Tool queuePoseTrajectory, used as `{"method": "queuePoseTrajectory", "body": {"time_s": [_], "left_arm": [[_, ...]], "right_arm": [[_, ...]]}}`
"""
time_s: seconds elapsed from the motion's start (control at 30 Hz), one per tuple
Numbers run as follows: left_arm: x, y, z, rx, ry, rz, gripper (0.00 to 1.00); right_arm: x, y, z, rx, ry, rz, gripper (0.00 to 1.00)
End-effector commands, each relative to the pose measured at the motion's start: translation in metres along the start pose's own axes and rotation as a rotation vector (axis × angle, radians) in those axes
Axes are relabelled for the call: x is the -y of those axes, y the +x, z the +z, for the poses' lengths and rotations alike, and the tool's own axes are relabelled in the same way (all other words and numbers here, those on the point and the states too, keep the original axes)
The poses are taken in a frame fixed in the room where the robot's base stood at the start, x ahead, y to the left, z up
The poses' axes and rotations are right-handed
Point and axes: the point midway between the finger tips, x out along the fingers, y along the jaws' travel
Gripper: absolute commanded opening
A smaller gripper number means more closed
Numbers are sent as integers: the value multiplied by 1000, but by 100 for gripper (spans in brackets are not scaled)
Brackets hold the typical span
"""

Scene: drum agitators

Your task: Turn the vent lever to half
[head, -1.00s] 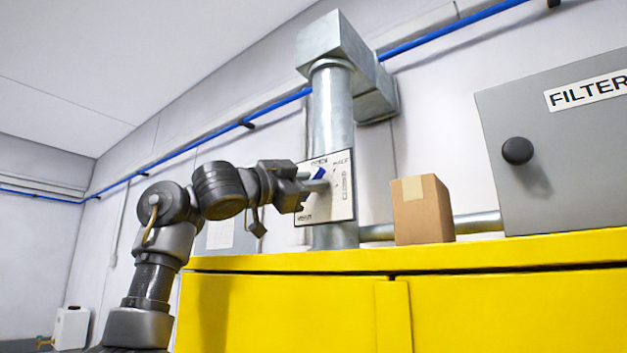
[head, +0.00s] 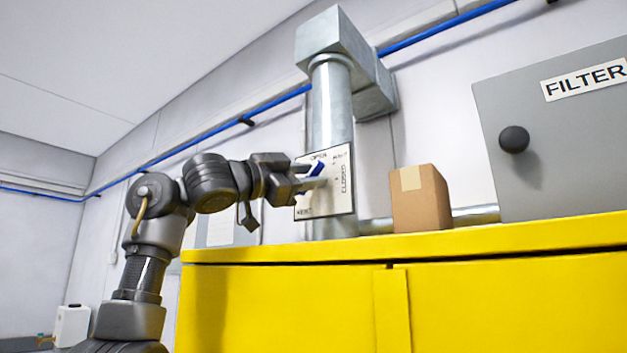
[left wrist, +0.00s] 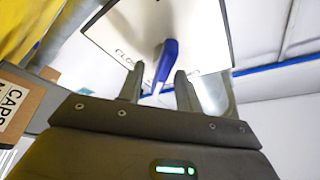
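The vent lever has a blue handle (head: 318,167) and is mounted on a white plate (head: 343,200) on the round metal duct. The plate reads OPEN at the top, a small word at the upper right, and CLOSED along the right side. My left gripper (head: 318,177) is at the plate, its fingers partly covering the lever. In the left wrist view the blue handle (left wrist: 166,62) lies between the two fingertips (left wrist: 160,78), with a narrow gap on each side. The left gripper is open around it. The lever's exact angle is partly hidden. My right gripper is not in view.
A yellow cabinet (head: 300,290) runs below. On it stand a cardboard box (head: 420,198), right of the plate, and a grey cabinet (head: 550,150) marked FILTER with a black knob. The round duct (head: 332,105) rises behind the plate. A white canister (head: 72,325) is at lower left.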

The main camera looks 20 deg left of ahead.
Motion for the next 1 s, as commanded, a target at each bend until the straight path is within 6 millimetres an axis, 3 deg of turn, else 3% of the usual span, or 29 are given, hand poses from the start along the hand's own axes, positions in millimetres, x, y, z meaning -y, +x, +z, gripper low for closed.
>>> {"method": "queuePoseTrajectory", "body": {"time_s": [0.03,0.2,0.43,0.6,1.0], "left_arm": [[-3,-13,4,-1,2,-5,35],[-4,-48,4,-1,3,-6,35],[-2,-83,2,-2,1,-4,35],[-1,-92,0,-1,0,-2,35],[0,-93,0,-1,0,-2,35]], "right_arm": [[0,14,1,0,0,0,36],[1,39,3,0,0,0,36],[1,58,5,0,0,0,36],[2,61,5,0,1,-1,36],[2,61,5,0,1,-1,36]]}}
